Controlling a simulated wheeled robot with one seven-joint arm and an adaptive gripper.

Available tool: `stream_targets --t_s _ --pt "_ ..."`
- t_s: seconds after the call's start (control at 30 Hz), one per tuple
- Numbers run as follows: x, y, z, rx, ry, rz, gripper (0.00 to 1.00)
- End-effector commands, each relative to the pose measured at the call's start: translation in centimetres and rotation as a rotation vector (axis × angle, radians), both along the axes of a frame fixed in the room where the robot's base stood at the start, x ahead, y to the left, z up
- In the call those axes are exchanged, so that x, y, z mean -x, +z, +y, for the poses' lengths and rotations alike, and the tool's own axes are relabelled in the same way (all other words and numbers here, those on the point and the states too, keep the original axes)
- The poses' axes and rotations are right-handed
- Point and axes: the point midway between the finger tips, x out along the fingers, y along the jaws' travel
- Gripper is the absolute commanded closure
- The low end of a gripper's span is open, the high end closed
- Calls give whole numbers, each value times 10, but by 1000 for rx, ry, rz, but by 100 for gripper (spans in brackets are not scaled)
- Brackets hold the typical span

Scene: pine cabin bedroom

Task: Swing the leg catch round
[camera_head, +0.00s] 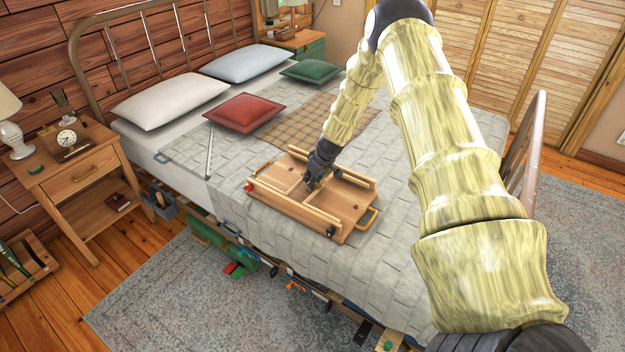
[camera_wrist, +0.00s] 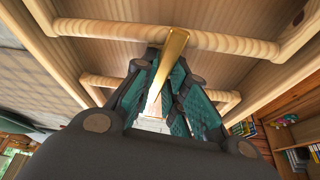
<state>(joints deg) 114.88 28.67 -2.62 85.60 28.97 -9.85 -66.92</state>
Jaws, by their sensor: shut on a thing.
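A wooden bed tray (camera_head: 349,208) lies on the grey quilt, with pale wooden leg bars (camera_head: 292,212) along it and brass handles at its ends. In the wrist view a leg crossbar (camera_wrist: 100,27) runs across the top, over the tray's boards. My gripper (camera_head: 313,181) is down at the middle of the tray. In the wrist view my gripper (camera_wrist: 163,72) has its green-padded fingers closed about a narrow brass strip, the leg catch (camera_wrist: 175,45). The catch lies slantwise across the crossbar. Its pivot is hidden, and it is too small to make out in the head view.
A red pillow (camera_head: 243,113) and a checked blanket (camera_head: 309,118) lie behind the tray on the bed. A nightstand (camera_head: 85,178) with a clock stands at the left. The quilt (camera_head: 390,150) right of the tray is clear. A metal footboard (camera_head: 530,150) rises at the right.

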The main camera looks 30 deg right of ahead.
Motion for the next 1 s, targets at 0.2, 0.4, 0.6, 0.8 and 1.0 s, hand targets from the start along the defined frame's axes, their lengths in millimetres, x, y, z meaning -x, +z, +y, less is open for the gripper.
stream_targets --t_s 0.2,0.4,0.6,0.8,1.0 --pt "0 1 2 4 -195 2 100" --pt "0 1 3 6 -384 1 100" --pt "-1 1 4 5 -560 2 100" --pt "-2 1 5 6 -722 0 100" --pt "-2 0 7 5 -884 1 100"
